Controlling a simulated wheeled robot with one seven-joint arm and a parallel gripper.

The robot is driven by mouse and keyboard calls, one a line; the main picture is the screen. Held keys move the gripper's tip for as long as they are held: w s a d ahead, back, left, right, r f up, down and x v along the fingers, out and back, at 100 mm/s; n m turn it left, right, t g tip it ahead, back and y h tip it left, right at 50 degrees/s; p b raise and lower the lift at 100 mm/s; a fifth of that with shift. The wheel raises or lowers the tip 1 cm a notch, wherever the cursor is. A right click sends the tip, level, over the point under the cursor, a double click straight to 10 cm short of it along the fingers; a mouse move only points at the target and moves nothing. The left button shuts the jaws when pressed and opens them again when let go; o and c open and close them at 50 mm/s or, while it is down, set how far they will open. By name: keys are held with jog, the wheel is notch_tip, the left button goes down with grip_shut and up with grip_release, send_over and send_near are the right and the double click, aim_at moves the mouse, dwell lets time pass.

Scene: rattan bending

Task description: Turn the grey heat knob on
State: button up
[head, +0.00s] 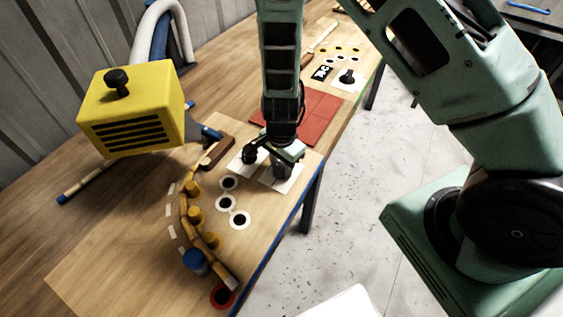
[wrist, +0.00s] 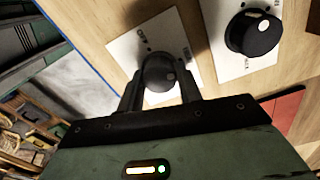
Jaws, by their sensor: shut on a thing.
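The grey heat knob (wrist: 159,72) stands on a white labelled plate (wrist: 128,47), between my gripper's two fingers in the wrist view. My gripper (wrist: 161,88) is shut on the knob from above. A white mark shows on the knob's top; the plate's lettering is too small to read surely. In the head view, my gripper (head: 283,160) is down at the table's right side, and the grey knob is partly hidden below it. A black knob (wrist: 252,33) on a second white plate stands beside it; it also shows in the head view (head: 250,154).
A yellow vented box (head: 132,108) stands left of my arm. Several pegs and a rattan pole (head: 208,235) curve along the table front. White rings (head: 226,203) lie nearby. A red mat (head: 318,112) lies behind my gripper. Open floor is right of the table.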

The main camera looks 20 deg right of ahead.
aim_at(281, 166)
jog(key=shift+m, duration=0.3)
jog(key=o, duration=1)
notch_tip(281, 166, up, 18)
jog(key=p, duration=0.1)
jog(key=shift+f, duration=0.25)
jog(key=s+a+r+n+b, duration=0.1)
jog(key=s+a+r+n, duration=0.2)
jog(key=s+n, duration=0.7)
jog(key=s+a+r+n+b, duration=0.2)
jog(key=s+a+r+n, duration=0.1)
jog(key=s+n, duration=0.7)
jog(key=shift+a+r+n+y, duration=0.15)
jog(key=shift+r+n+y, duration=0.25)
jog(key=shift+n, duration=0.5)
